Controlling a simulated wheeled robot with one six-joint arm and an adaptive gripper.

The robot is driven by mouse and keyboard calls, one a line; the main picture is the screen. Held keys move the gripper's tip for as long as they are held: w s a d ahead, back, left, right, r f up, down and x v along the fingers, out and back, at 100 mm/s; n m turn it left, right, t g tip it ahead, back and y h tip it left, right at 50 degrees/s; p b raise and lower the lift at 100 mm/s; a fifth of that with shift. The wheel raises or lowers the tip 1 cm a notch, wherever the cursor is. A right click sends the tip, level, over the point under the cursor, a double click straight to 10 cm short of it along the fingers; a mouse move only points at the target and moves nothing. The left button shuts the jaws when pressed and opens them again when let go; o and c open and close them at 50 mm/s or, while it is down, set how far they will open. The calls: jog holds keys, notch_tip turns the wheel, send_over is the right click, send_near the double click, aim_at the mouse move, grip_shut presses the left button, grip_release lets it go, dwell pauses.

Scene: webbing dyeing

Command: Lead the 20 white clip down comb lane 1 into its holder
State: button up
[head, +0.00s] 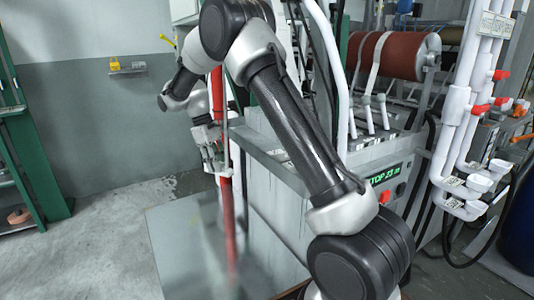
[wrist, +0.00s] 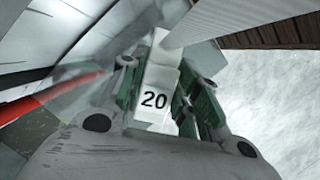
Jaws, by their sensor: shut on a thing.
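The white clip marked 20 (wrist: 154,100) sits between the green-padded fingers of my gripper (wrist: 163,82) in the wrist view. My gripper is shut on it. A pale webbing band (wrist: 215,18) runs from near the clip toward the upper right. In the head view my gripper (head: 212,150) hangs left of the grey machine, close to a red upright pole (head: 228,205). The clip is too small to make out there. I cannot identify comb lane 1 or its holder in either view.
The grey machine (head: 270,205) with a green display (head: 385,175) stands at centre right, partly behind my arm. A red roller (head: 395,52) carries white bands. White pipes with red valves (head: 480,108) stand at right. A green rack (head: 40,165) is at left; open floor (head: 110,205) lies between.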

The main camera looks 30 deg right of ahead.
jog(key=w+d+r+n+t+h, duration=0.1)
jog(key=w+d+r+n+t, duration=0.1)
jog(key=r+n, duration=0.6)
jog(key=w+n+t, duration=0.1)
jog(key=n, duration=0.2)
jog(key=shift+w+n, duration=0.15)
jog(key=shift+n, duration=0.25)
jog(key=d, duration=0.6)
jog(key=d+f, duration=0.1)
jog(key=d, duration=1.2)
jog(key=shift+w+d+f, duration=0.3)
jog(key=shift+w+f, duration=0.05)
jog(key=shift+a+x, duration=0.2)
jog(key=shift+x, duration=1)
jog(key=shift+a+x, duration=0.15)
jog(key=shift+x, duration=1.05)
jog(key=shift+f, duration=0.25)
jog(key=o, duration=1)
